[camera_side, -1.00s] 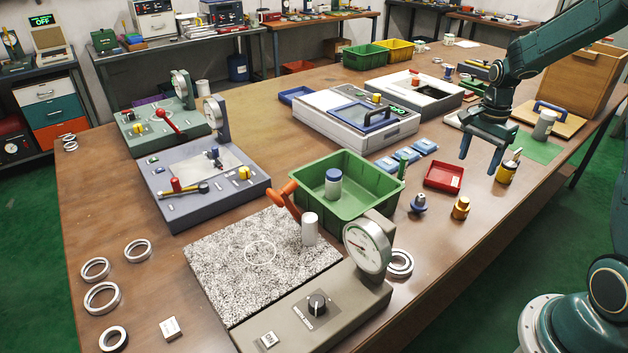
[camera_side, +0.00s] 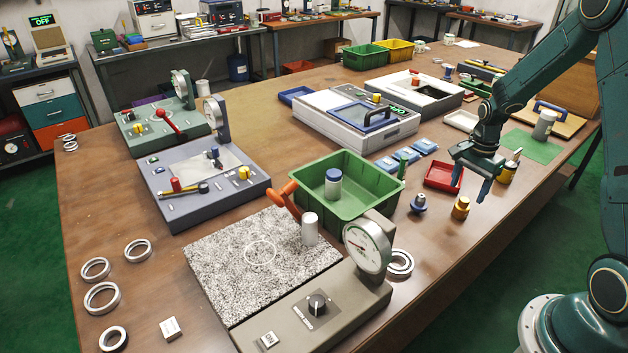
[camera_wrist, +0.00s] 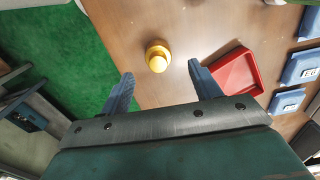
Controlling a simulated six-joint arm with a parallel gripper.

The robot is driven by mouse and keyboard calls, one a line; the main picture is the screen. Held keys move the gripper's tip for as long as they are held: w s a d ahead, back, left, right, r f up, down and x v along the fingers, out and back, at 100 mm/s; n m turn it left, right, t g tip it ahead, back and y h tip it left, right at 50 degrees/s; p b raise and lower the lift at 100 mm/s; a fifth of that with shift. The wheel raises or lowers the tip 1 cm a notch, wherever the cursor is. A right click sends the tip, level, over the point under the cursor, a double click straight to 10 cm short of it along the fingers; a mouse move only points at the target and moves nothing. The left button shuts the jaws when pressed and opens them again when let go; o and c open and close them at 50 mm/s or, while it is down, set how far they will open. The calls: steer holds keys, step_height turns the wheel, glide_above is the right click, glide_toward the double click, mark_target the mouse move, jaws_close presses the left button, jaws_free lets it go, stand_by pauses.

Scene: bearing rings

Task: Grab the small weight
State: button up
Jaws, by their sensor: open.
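A small brass-yellow weight (camera_side: 460,208) with a narrower knob on top stands upright on the brown table, in front of the red tray. It also shows in the wrist view (camera_wrist: 157,58), just beyond the fingertips and in line with the gap between them. My gripper (camera_side: 470,190) is open and empty, pointing down above the table, a little behind and above the weight in the side view. Its two blue fingers (camera_wrist: 160,71) stand either side of the gap in the wrist view and do not appear to touch the weight.
A red tray (camera_side: 429,178) lies close beside my gripper. A dark blue knobbed part (camera_side: 418,204) stands left of the weight, and a yellow-brown pot (camera_side: 508,171) stands behind on the right. A green bin (camera_side: 360,207) is further left. The table's front edge is close on the right.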

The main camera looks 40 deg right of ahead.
mark_target(465, 199)
steer(key=shift+f, duration=0.1)
steer(key=shift+s+f, duration=0.15)
steer(key=shift+f, duration=2.35)
steer(key=c, duration=1.4)
